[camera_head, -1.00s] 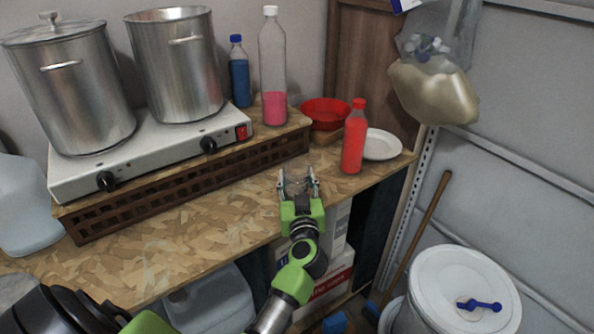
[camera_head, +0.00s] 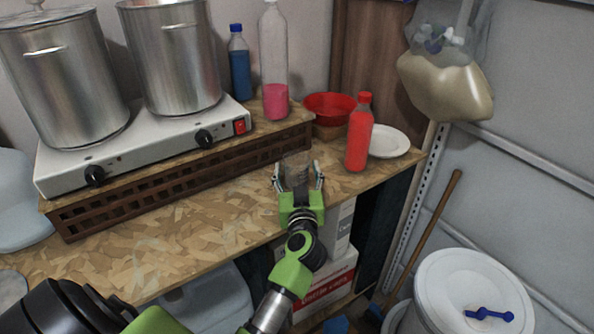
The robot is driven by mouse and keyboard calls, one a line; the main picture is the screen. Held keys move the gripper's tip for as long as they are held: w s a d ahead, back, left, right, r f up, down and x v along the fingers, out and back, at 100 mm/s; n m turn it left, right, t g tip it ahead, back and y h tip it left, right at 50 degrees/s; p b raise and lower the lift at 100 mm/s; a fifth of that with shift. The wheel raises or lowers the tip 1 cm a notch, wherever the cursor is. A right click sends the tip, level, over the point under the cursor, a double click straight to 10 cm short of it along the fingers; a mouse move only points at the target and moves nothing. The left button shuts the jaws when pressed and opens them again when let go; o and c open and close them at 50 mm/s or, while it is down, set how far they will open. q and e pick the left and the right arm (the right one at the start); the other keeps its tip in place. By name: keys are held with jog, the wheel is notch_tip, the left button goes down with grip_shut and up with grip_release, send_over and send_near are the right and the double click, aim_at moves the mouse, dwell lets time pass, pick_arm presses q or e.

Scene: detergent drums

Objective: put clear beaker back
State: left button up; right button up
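The clear beaker (camera_head: 296,168) stands on the chipboard worktop near its front edge, left of the red bottle. It is see-through and its outline is faint. My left gripper (camera_head: 298,181) is at the beaker from the front, with one finger on each side of it. The fingers are spread, with small gaps seeming to show between them and the beaker. The gripper's green body hides the worktop just in front of the beaker. My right gripper is not in view.
A red bottle (camera_head: 359,135), white plate (camera_head: 389,141) and red bowl (camera_head: 329,106) stand to the right. Behind is a wooden lattice riser (camera_head: 180,178) with a white hotplate (camera_head: 150,152), steel pots and two bottles. The worktop (camera_head: 180,235) to the left is clear.

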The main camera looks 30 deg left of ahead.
pick_arm(q)
jog(key=v, duration=1.1)
jog(key=shift+s+d, duration=0.2)
jog(key=shift+d, duration=0.05)
jog(key=shift+s+r, duration=0.1)
jog(key=shift+s, duration=0.05)
jog(key=shift+d, duration=0.1)
